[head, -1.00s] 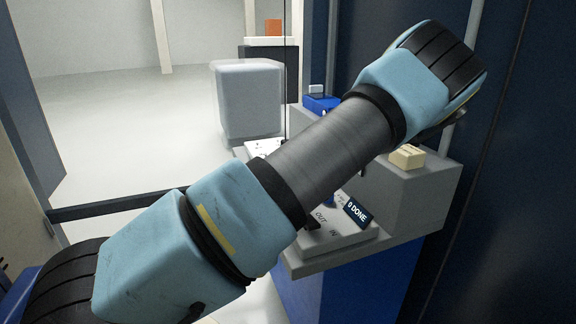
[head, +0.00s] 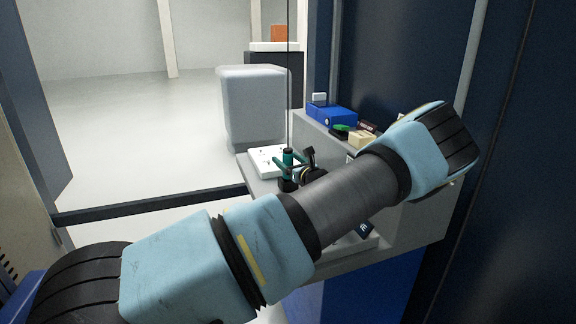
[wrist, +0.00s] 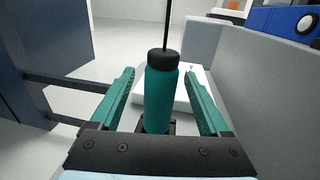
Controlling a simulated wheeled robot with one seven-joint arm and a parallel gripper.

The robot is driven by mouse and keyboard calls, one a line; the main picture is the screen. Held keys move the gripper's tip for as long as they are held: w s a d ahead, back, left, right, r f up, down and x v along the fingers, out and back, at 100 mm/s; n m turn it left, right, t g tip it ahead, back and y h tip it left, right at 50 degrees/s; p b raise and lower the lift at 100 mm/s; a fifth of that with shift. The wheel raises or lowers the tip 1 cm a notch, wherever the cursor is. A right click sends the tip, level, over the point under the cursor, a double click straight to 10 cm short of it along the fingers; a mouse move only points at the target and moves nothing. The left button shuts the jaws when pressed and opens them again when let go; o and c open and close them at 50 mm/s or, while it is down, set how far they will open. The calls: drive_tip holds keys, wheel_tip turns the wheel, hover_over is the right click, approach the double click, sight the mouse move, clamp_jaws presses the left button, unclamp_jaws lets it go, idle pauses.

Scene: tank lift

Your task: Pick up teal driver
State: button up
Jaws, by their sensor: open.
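The teal driver (wrist: 160,98) stands upright in the wrist view, a teal cylinder with a black top and a thin dark line rising from it. In the head view the driver (head: 288,158) is small, above the grey ledge, with the thin line running up out of the picture. My gripper (wrist: 159,72) is open, with one teal finger on each side of the driver. Gaps show between the fingers and the driver. Its lower end is partly hidden by my gripper's dark palm.
A white tray or plate (head: 262,158) lies behind the driver. A blue box (head: 332,115), a green item and a cream block (head: 362,139) sit on the raised grey shelf at right. A grey block (head: 253,105) stands beyond. A dark rail (head: 150,205) crosses at left.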

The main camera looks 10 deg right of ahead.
drive_tip(key=shift+x, duration=1.45)
drive_tip(key=shift+c, duration=0.3)
drive_tip(key=shift+r, duration=0.1)
clamp_jaws()
